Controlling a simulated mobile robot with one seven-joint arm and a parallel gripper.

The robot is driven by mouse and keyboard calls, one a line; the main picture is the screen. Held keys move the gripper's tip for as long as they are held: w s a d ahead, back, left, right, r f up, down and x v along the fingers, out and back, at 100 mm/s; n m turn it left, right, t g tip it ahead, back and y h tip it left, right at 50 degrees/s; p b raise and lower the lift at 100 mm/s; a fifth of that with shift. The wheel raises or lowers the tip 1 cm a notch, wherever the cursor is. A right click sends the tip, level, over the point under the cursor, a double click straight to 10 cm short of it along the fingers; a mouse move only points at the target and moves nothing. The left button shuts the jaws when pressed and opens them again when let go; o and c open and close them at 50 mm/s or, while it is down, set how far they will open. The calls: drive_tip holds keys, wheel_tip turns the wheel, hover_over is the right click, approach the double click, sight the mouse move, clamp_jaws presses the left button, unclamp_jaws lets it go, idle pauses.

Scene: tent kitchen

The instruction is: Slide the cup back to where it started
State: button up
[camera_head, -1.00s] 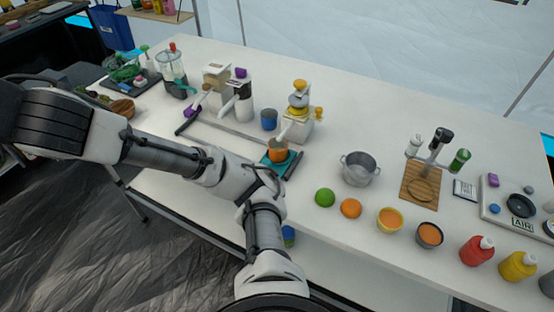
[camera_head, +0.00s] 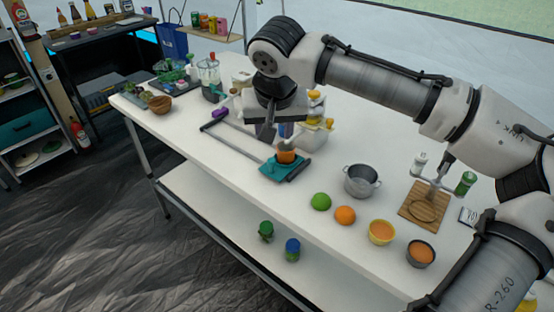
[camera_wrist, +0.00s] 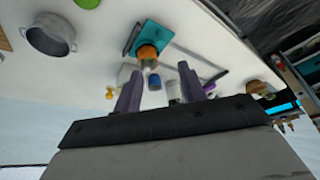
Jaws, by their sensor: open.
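An orange cup (camera_head: 286,157) stands upright on a teal pad (camera_head: 272,172) near the front edge of the white table. A grey rail (camera_head: 236,147) runs from the pad toward the back left. In the wrist view the cup (camera_wrist: 148,51) and the teal pad (camera_wrist: 154,32) show beyond the fingers. My gripper (camera_head: 268,132) points down above the table, behind the cup in the head view, and is apart from it. Its two fingers (camera_wrist: 160,82) are open with nothing between them. My gripper hides part of the appliances behind it.
A purple object (camera_head: 220,114) lies by the rail's far end. A metal pot (camera_head: 361,181), a green ball (camera_head: 321,202) and an orange ball (camera_head: 345,215) stand to the right. A yellow bowl (camera_head: 382,232) is near the front edge.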

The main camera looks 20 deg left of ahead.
sight(272, 160)
drive_tip(key=x, duration=1.2)
drive_tip(key=shift+w+a+f, duration=0.1)
drive_tip(key=shift+f, duration=0.05)
clamp_jaws()
